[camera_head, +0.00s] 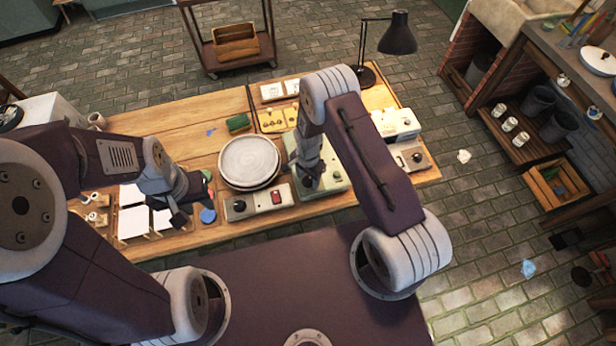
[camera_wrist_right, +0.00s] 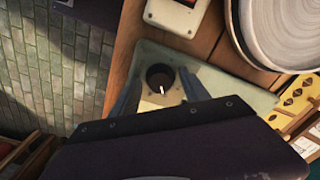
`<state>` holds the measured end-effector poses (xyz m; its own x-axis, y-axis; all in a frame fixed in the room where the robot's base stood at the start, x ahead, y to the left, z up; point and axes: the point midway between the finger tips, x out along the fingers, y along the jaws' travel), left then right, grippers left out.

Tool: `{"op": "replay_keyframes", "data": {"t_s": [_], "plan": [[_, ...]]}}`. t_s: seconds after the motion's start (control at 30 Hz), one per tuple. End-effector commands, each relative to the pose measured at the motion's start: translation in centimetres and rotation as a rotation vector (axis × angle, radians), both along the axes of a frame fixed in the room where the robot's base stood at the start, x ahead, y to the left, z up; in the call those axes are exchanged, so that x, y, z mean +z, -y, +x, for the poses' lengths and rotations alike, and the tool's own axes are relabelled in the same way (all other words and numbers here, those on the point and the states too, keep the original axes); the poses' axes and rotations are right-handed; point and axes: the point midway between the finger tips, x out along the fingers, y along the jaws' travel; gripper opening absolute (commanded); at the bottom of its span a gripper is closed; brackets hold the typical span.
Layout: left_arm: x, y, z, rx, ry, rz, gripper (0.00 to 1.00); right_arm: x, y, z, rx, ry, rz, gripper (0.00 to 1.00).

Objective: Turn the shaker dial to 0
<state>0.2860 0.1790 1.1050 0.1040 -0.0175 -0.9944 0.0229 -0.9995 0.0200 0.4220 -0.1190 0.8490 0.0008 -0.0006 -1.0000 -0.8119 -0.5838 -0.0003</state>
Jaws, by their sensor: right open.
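A pale green box (camera_head: 336,181) stands on the wooden table, under my right arm. In the right wrist view, its panel (camera_wrist_right: 150,55) carries a round black dial (camera_wrist_right: 159,76) with a white pointer mark facing the lower edge of the picture. My right gripper (camera_wrist_right: 158,92) is open, with one finger on each side of the dial and a gap on both sides. In the head view, this gripper (camera_head: 307,178) points down at the box and largely hides the dial. My left gripper (camera_head: 190,208) is open and empty over the table's left part.
Stacked round plates (camera_head: 249,161) stand left of the box. White cards (camera_head: 131,220) in wooden holders lie near my left gripper. A black lamp (camera_head: 397,38) and another dial box (camera_head: 411,158) stand to the right.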

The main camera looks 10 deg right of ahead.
Motion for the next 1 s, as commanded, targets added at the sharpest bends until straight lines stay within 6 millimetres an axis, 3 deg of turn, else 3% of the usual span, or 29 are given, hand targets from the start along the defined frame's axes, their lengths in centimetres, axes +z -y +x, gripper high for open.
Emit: {"op": "replay_keyframes", "data": {"t_s": [0.07,0.2,0.27,0.63,1.0], "plan": [[0.0,0.0,0.0,0.0,0.0,0.0,0.36,0.0,0.0,0.0,0.0,0.0,0.0,0.51],[0.0,0.0,0.0,0.0,0.0,0.0,0.36,0.0,0.0,0.0,0.0,0.0,0.0,0.12],[0.0,0.0,0.0,0.0,0.0,0.0,0.36,0.0,0.0,0.0,0.0,0.0,0.0,0.0],[-0.4,0.0,0.0,0.0,0.0,0.0,0.36,-0.1,0.0,0.0,0.063,-0.001,-0.001,0.0],[-1.8,0.0,0.0,0.0,0.0,0.0,0.36,-0.1,0.0,0.0,0.36,0.001,-0.001,0.0]]}}
